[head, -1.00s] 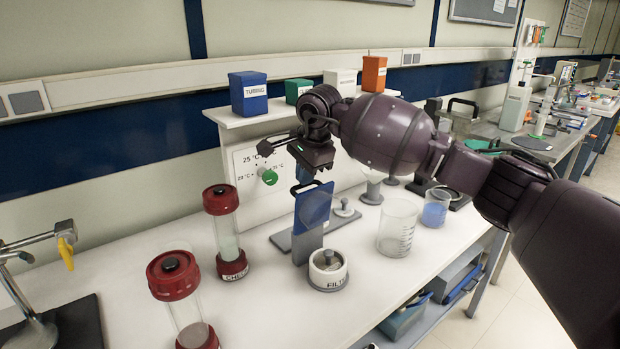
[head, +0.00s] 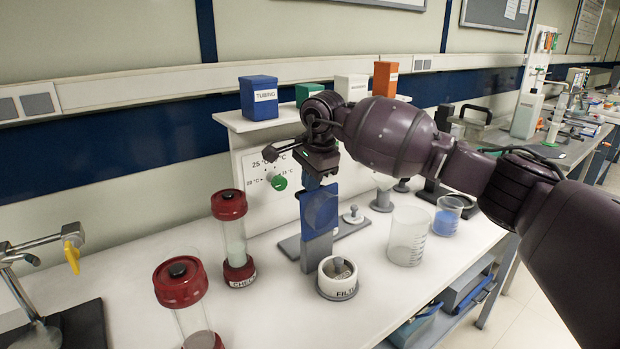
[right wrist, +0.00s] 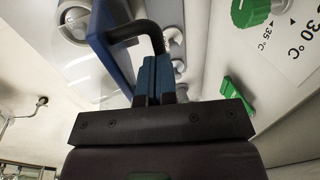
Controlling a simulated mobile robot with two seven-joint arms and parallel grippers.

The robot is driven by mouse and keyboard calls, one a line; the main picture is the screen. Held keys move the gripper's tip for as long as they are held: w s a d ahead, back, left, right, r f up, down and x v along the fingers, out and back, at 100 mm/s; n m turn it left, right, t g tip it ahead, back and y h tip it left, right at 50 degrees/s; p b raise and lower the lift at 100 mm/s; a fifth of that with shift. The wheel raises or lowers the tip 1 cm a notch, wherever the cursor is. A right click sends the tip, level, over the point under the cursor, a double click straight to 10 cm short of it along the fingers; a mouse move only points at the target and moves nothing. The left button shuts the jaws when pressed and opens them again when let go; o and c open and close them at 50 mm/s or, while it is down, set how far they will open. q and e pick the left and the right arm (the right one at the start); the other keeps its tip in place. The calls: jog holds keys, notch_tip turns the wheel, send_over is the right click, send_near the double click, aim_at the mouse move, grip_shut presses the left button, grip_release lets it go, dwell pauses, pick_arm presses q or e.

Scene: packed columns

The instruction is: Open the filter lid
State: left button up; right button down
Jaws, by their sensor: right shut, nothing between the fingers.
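My right gripper (head: 312,184) is at the panel's top edge, pointing down, shut and empty. In the right wrist view its blue fingers (right wrist: 154,78) are together beside a black bent handle (right wrist: 140,32) on the blue panel (right wrist: 112,50). Whether they touch it I cannot tell. My left gripper is out of view.
Two red-capped columns (head: 234,236) (head: 184,291) stand left of the filter. A clear beaker (head: 408,238) and a beaker of blue liquid (head: 446,217) stand to the right. A shelf with a blue tubing box (head: 259,97) is behind. The bench front is clear.

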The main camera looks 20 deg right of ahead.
jog(key=shift+s+d, duration=0.15)
jog(key=shift+s, duration=0.3)
